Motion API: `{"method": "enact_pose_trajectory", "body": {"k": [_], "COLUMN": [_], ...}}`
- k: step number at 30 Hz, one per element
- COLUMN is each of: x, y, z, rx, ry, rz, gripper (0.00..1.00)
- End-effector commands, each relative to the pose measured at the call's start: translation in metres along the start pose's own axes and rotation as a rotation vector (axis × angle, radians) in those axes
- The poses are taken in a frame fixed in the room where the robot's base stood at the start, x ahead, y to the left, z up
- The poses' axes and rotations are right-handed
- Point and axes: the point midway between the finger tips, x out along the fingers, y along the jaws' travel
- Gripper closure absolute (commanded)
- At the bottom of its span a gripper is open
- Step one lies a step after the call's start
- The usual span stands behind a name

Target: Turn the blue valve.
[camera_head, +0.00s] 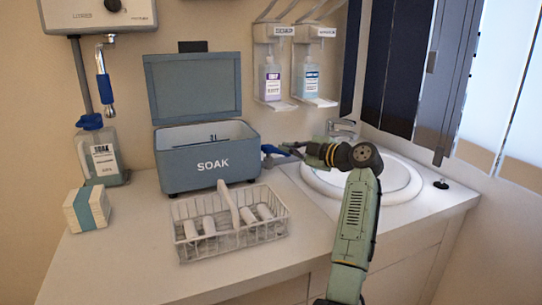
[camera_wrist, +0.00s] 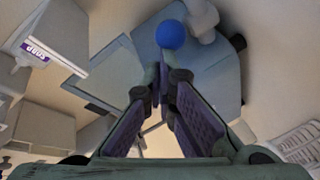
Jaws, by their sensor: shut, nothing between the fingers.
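The blue valve (camera_head: 272,150) sits low at the right side of the grey-blue box marked SOAK (camera_head: 212,166). In the wrist view a round blue knob (camera_wrist: 170,34), which looks like the valve's end, shows just past my fingertips. I cannot tell whether the tips touch the valve.
A white wire basket (camera_head: 232,232) with several white rolls stands in front of the box. The white sink (camera_head: 405,182) and its faucet (camera_head: 342,127) lie behind my gripper. Two bottles (camera_head: 270,80) (camera_head: 311,80) hang on the wall. The box lid (camera_head: 194,88) stands open.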

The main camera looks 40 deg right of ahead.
Motion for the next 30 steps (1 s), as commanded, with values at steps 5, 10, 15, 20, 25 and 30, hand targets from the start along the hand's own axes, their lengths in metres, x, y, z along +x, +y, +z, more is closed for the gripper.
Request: {"method": "enact_pose_trajectory", "body": {"k": [5,10,15,20,25,30], "x": [0.000,0.001,0.002,0.002,0.001,0.001], "y": [0.005,0.008,0.010,0.010,0.010,0.010], "z": [0.008,0.013,0.015,0.016,0.016,0.016], "rx": [0.003,0.002,0.002,0.002,0.002,0.002], "ry": [-0.002,-0.002,-0.004,-0.004,-0.005,-0.004], "rz": [0.001,0.001,0.001,0.001,0.001,0.001], "gripper": [1.00,1.00,1.00,1.00,1.00,1.00]}}
